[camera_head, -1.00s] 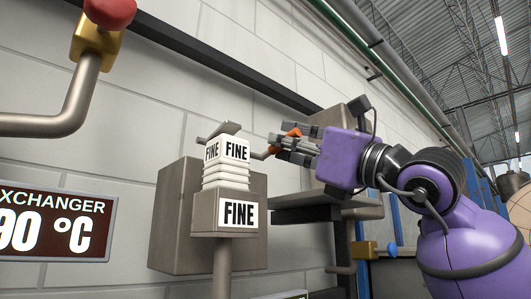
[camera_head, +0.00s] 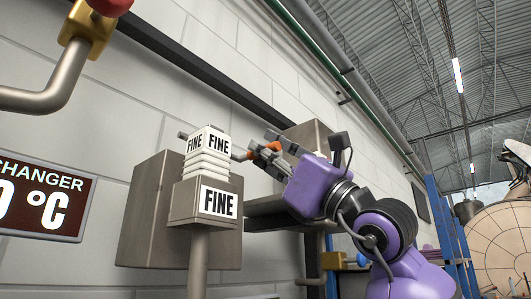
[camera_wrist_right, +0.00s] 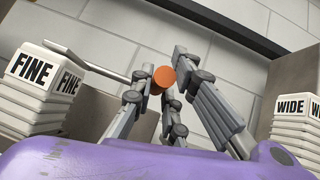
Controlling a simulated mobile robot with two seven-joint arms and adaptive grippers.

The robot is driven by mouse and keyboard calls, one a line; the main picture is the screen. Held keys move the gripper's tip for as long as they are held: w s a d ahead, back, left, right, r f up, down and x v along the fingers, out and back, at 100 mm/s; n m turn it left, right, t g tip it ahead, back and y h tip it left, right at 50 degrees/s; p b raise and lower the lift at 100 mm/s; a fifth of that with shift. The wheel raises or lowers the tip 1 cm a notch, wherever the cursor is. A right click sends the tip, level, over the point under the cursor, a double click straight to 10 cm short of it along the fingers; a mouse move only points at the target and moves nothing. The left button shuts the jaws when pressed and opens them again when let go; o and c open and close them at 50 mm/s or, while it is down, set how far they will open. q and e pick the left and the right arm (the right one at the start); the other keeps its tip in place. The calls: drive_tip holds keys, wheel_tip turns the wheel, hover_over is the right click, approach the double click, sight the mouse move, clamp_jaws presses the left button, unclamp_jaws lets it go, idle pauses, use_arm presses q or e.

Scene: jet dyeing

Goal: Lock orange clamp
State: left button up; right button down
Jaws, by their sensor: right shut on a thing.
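The orange clamp shows as an orange grip (camera_head: 267,147) on a thin grey metal bar, just right of the white block marked FINE (camera_head: 218,141). My right gripper (camera_head: 262,150) is shut on this orange grip. In the right wrist view the round orange end (camera_wrist_right: 163,76) sits between my grey fingers, and the grey bar (camera_wrist_right: 85,62) runs from it toward the upper left. The fingers hide part of the grip. My left gripper is not in view.
A grey box (camera_head: 145,215) stands behind the FINE block. A white block marked WIDE (camera_wrist_right: 292,106) is at the right wrist view's right edge. A temperature display (camera_head: 45,200) and a bent pipe with gold fitting (camera_head: 85,25) are at left.

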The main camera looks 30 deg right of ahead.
drive_tip(key=shift+a, duration=0.1)
drive_tip(key=c, duration=1.8)
unclamp_jaws()
drive_tip(key=shift+c, duration=0.2)
drive_tip(key=shift+o, duration=0.6)
drive_tip(key=shift+s+f, duration=0.1)
drive_tip(key=shift+f, duration=0.1)
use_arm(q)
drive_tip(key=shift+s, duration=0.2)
use_arm(e)
drive_tip(key=v, duration=1.1)
drive_tip(key=shift+s+d, duration=0.2)
drive_tip(key=shift+s, duration=0.05)
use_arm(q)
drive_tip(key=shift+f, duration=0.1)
use_arm(e)
drive_tip(key=shift+f, duration=0.1)
